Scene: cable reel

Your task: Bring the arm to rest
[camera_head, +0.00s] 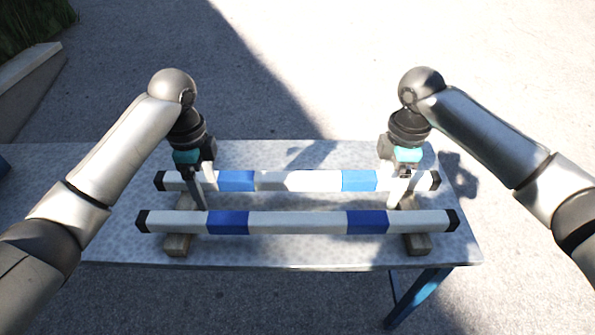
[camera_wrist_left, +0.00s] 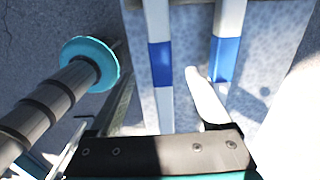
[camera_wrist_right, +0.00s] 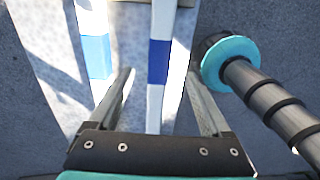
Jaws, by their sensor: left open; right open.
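The far bar (camera_head: 298,181) is white with blue bands and black end caps. A similar near bar (camera_head: 297,223) lies parallel in front. I cannot tell exactly how high the fingertips sit.
The bars rest across wooden blocks (camera_head: 176,246) (camera_head: 417,245) on a pale speckled table (camera_head: 300,255) with a blue leg (camera_head: 415,298). Beyond the table is open paved ground (camera_head: 320,60). A low ledge (camera_head: 25,65) stands at the upper left.

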